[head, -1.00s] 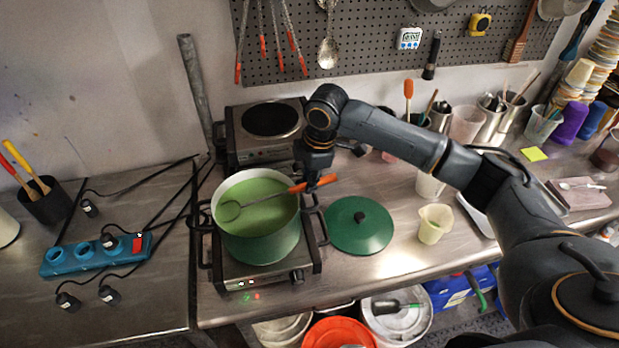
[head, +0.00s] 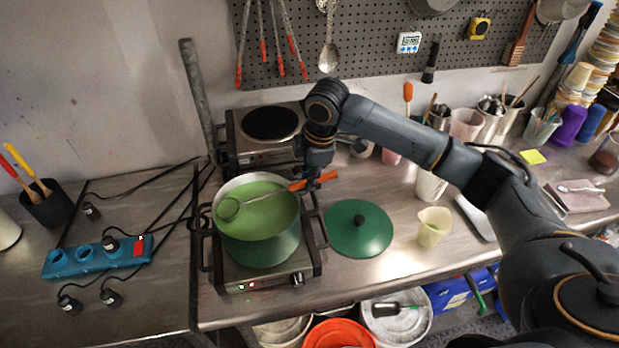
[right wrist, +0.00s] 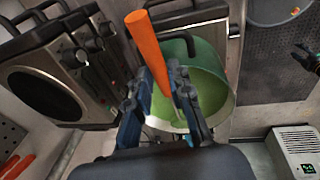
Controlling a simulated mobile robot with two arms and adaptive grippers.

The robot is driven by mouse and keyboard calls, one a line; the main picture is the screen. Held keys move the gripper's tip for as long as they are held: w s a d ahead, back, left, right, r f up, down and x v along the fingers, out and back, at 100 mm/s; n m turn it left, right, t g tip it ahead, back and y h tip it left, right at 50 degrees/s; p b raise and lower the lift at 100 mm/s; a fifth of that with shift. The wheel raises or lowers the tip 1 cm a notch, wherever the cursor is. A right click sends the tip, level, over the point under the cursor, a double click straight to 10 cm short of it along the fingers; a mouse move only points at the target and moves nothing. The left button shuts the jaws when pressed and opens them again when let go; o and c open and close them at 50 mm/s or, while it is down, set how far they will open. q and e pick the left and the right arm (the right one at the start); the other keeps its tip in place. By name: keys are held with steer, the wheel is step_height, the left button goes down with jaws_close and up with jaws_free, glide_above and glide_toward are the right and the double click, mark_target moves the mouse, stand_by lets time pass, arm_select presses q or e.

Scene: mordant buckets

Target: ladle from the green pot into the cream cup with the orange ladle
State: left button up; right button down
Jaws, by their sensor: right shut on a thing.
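The green pot (head: 262,247) stands on the front hot plate, full of green liquid; it also shows in the right wrist view (right wrist: 215,65). My right gripper (head: 312,181) is at the pot's right rim, shut on the handle of the orange ladle (head: 298,186). The orange handle (right wrist: 147,45) lies between the fingers in the right wrist view. The ladle's bowl (head: 228,209) is over the left part of the pot, at or just above the liquid; I cannot tell which. The cream cup (head: 433,228) stands upright on the counter to the right. My left gripper is not seen.
A green lid (head: 359,228) lies between pot and cup. A second hot plate (head: 268,130) stands behind the pot. A grey tray (head: 476,217) lies right of the cup. A blue power strip (head: 98,257) with cables is at left. Tool containers line the back.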

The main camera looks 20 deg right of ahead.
steer(key=shift+r, duration=3.1)
steer(key=shift+r+t+y, duration=0.3)
steer(key=shift+r+y, duration=0.7)
